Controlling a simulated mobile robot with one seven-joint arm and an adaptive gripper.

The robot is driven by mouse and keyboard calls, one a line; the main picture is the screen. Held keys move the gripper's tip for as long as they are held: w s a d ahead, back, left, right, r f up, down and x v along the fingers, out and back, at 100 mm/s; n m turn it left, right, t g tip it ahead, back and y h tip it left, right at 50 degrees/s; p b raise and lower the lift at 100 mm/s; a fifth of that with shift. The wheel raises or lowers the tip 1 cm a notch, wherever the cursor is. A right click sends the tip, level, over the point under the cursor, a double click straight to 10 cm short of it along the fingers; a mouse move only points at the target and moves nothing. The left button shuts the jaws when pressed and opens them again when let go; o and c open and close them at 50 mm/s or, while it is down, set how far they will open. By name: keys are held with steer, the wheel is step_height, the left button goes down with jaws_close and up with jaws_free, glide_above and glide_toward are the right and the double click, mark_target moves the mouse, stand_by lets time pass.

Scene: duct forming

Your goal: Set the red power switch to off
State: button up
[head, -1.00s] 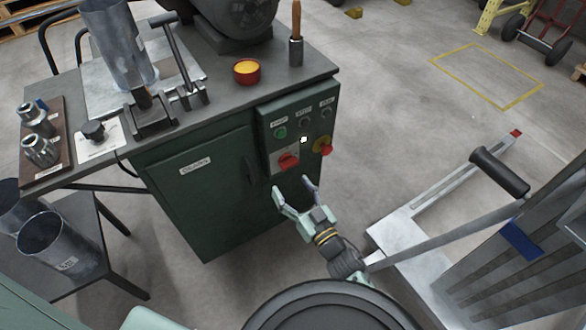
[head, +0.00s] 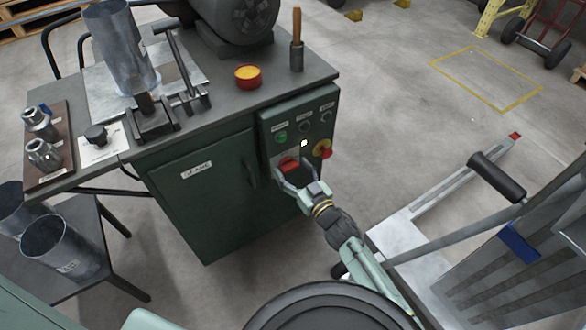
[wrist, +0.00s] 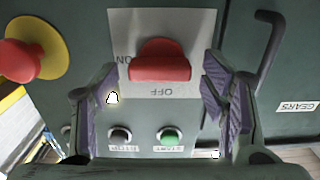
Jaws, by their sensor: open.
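The red power switch (head: 288,164) sits on a pale plate on the green cabinet's control panel. In the wrist view the switch (wrist: 160,62) is a red bar lying crosswise in the picture. The plate (wrist: 185,22) carries the word ON at the bar's left end and OFF on the side nearer the push buttons. My gripper (head: 291,174) is open in front of the switch. In the wrist view its purple-padded fingers stand on either side of the bar, with a visible gap at each end.
A red emergency knob on a yellow ring (wrist: 22,60) is left of the switch in the wrist view. The green START button (wrist: 168,138) and dark STOP button (wrist: 120,137) are nearby. A door handle (wrist: 270,50) stands out beyond the right finger.

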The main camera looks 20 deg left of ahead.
steer(key=shift+c, duration=0.4)
steer(key=shift+a, duration=0.1)
steer(key=c, duration=1.1)
